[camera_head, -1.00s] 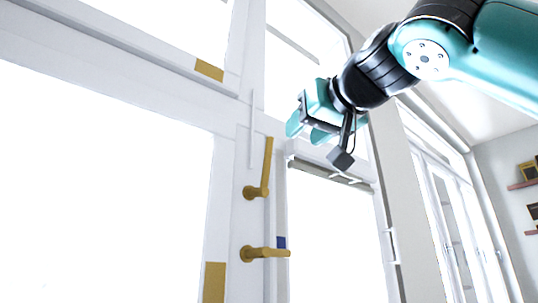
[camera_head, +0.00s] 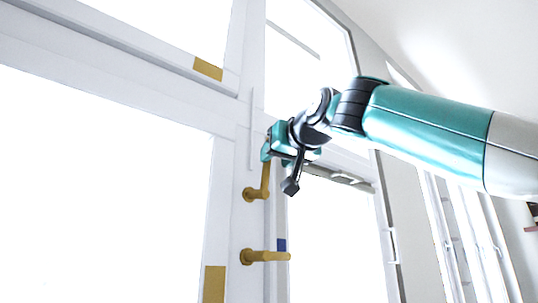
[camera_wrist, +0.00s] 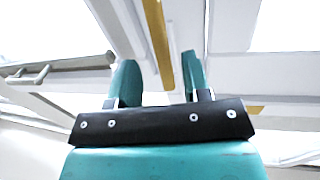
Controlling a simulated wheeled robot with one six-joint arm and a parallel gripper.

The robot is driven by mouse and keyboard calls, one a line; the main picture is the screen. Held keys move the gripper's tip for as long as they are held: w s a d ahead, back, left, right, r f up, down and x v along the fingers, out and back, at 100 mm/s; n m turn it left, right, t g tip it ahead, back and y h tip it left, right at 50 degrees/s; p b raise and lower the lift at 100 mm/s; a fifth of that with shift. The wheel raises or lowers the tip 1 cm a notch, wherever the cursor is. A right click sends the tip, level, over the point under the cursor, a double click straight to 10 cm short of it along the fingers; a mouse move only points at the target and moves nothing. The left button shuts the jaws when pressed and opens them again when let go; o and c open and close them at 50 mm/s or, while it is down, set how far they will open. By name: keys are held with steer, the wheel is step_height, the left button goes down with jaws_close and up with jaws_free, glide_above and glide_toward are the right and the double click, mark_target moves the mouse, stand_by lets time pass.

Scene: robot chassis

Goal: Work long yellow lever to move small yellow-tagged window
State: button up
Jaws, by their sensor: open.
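The long yellow lever (camera_head: 265,178) stands upright on the white frame, its upper end hidden behind my gripper (camera_head: 269,149). In the wrist view the lever (camera_wrist: 157,40) shows as a yellow bar between the two teal fingers of my gripper (camera_wrist: 158,72). The fingers are apart, with a gap on both sides of the bar, nearer the right finger. A yellow tag (camera_head: 208,68) marks the lower frame of the upper left window (camera_head: 150,20). That window looks closed.
A second yellow lever (camera_head: 268,256) points right below, beside a blue tag (camera_head: 281,244). Another yellow tag (camera_head: 214,283) is on the large lower left window's frame. A grey bar (camera_wrist: 60,66) is left of my fingers in the wrist view.

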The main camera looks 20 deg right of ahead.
mark_target(269, 162)
steer(key=w, duration=0.1)
steer(key=w+p, duration=0.1)
steer(key=w, duration=0.2)
steer(key=shift+a, duration=0.25)
jaws_close()
